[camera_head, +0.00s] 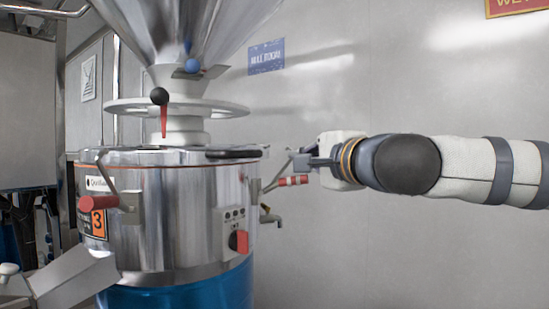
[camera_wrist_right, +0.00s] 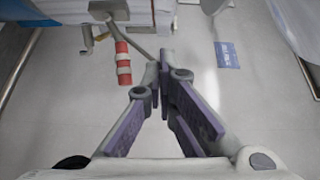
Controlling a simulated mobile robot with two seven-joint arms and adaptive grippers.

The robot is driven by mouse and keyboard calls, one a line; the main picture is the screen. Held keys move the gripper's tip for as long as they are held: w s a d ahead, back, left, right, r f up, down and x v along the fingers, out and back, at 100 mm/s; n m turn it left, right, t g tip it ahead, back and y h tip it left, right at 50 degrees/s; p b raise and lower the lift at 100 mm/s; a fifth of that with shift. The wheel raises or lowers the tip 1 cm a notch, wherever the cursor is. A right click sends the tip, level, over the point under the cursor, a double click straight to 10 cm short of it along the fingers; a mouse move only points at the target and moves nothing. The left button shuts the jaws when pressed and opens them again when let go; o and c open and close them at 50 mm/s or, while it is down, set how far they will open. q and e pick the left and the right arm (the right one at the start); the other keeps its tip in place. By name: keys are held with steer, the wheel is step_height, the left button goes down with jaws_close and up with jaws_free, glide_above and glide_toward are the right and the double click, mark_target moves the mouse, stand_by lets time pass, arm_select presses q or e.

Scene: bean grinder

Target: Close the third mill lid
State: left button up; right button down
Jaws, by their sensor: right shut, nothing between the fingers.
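The third mill (camera_head: 165,215) is a steel drum with an orange "3" label (camera_head: 98,222) on its left side. Its flat lid (camera_head: 160,156) lies across the drum top, with a black grip (camera_head: 233,154) at the right edge; I cannot tell whether it is fully seated. A lever with a red handle (camera_head: 293,181) sticks out at the drum's right side and shows red and white in the wrist view (camera_wrist_right: 123,63). My right gripper (camera_head: 303,163) is shut and empty, just beside this handle; its fingertips (camera_wrist_right: 162,58) meet right of the handle. My left gripper is not in view.
A steel hopper (camera_head: 185,40) and white disc (camera_head: 225,109) stand above the lid. A second red handle (camera_head: 100,202) and a red knob (camera_head: 239,241) are on the drum's front. A tap (camera_head: 270,217) juts out right.

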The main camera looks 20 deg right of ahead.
steer(key=w+a, duration=0.1)
steer(key=w, duration=0.1)
steer(key=w+a, duration=0.1)
steer(key=w, duration=0.2)
steer(key=w+a, duration=0.1)
steer(key=w, duration=0.1)
steer(key=shift+w+a+f, duration=0.15)
steer(key=shift+a, duration=0.2)
